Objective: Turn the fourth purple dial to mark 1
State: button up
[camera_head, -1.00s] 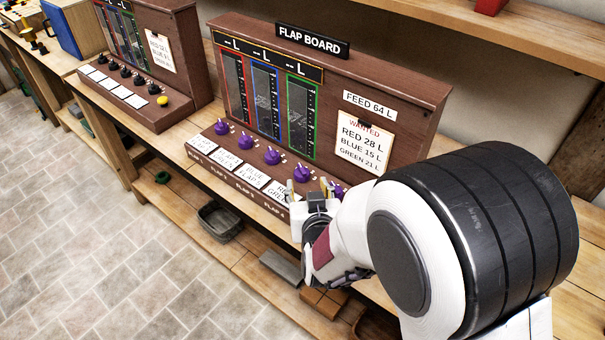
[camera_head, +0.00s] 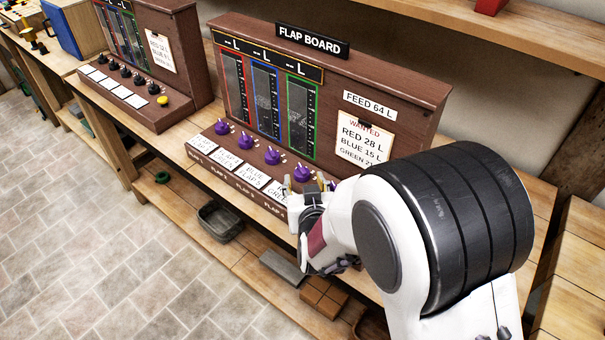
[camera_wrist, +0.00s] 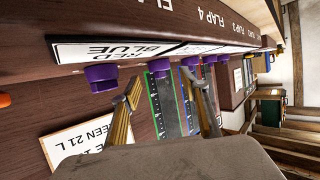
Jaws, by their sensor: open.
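The flap board (camera_head: 400,90) carries a row of purple dials. The fourth dial from the left (camera_head: 303,173) is partly hidden by my gripper (camera_head: 305,183). In the wrist view, which is upside down, the fourth dial (camera_wrist: 158,68) shows between the fingertips of my gripper (camera_wrist: 160,80). The fingers are open, with one on each side of the dial's line; I cannot tell whether they touch it. Another purple dial (camera_wrist: 100,78) lies outside the fingers, to the left. The fourth dial's pointer and marks are too small to read.
The first (camera_head: 222,127), second (camera_head: 245,140) and third dials (camera_head: 272,156) stand to the left, with white cards in front. A wanted card (camera_head: 362,140) is on the panel. A second board (camera_head: 150,60) stands farther left. A shelf (camera_head: 500,35) runs above.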

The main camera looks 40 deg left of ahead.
aim_at(302, 175)
jog(key=shift+x, duration=2.3)
jog(key=c, duration=1.1)
